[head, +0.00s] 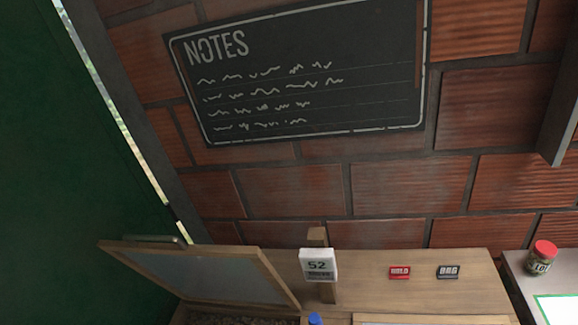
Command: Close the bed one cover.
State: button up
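A wood-framed cover (205,272) with a grey panel stands tilted up at the lower left, above a bed (240,318) of dark, grainy material. Its raised side is toward the left, and a grey bar shows along its top edge. I cannot read a bed number on it. A second light wooden frame edge (430,319) shows at the bottom, right of centre. My gripper is not in view.
Red (399,272) and black (447,272) labels sit on the wooden back board. A red-lidded jar (541,258) stands at right. A blackboard (300,75) hangs on the brick wall; a green panel (70,150) fills the left.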

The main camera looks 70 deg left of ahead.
aim_at(188, 284)
jog(key=u, duration=2.15)
jog(key=i+j, duration=0.15)
jog(key=j, duration=0.25)
jog(key=i+j+z, duration=0.15)
jog(key=j, duration=0.3)
